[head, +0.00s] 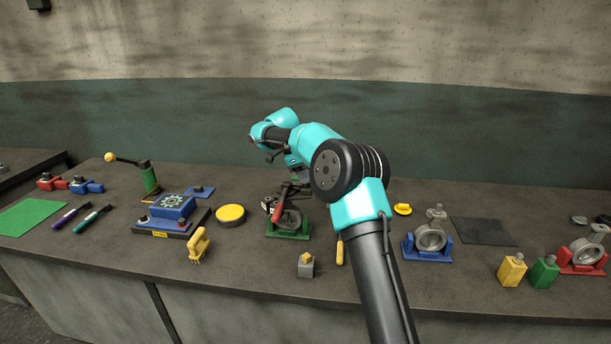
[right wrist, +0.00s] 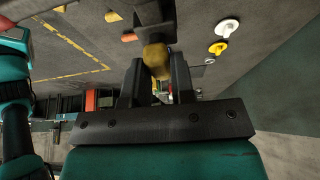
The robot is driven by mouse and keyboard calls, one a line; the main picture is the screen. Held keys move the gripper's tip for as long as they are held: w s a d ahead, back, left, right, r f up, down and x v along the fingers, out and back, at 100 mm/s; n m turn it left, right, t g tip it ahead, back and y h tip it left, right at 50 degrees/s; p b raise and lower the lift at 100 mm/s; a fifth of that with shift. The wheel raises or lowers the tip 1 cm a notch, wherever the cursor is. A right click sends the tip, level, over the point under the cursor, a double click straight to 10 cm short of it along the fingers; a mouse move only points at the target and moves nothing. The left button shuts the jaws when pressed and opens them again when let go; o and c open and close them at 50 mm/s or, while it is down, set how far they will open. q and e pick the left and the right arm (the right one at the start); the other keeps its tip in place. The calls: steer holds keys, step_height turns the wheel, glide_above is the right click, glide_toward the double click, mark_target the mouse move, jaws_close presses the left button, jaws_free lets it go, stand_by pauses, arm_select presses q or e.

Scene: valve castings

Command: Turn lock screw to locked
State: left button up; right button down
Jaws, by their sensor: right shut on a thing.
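In the head view my right arm reaches over the bench, and its gripper (head: 290,184) is just above a green cradle (head: 288,235) that holds a grey ring-shaped casting (head: 291,219). In the right wrist view the two black fingers (right wrist: 156,75) are shut on a dull yellow knob (right wrist: 156,58). I cannot tell for sure whether this knob is the lock screw, or whether it is turned. The fingertips are partly hidden in the head view. My left gripper is not in view.
A blue device (head: 172,206) on a dark base and a yellow round pad (head: 231,214) lie left of the cradle. A grey block with a yellow top (head: 306,266) stands in front. A blue cradle (head: 427,253) with a casting is right of my arm.

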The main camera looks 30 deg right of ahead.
steer(key=shift+r, duration=0.2)
steer(key=c, duration=1)
jaws_free()
steer(key=shift+f, duration=0.1)
steer(key=shift+o, duration=0.2)
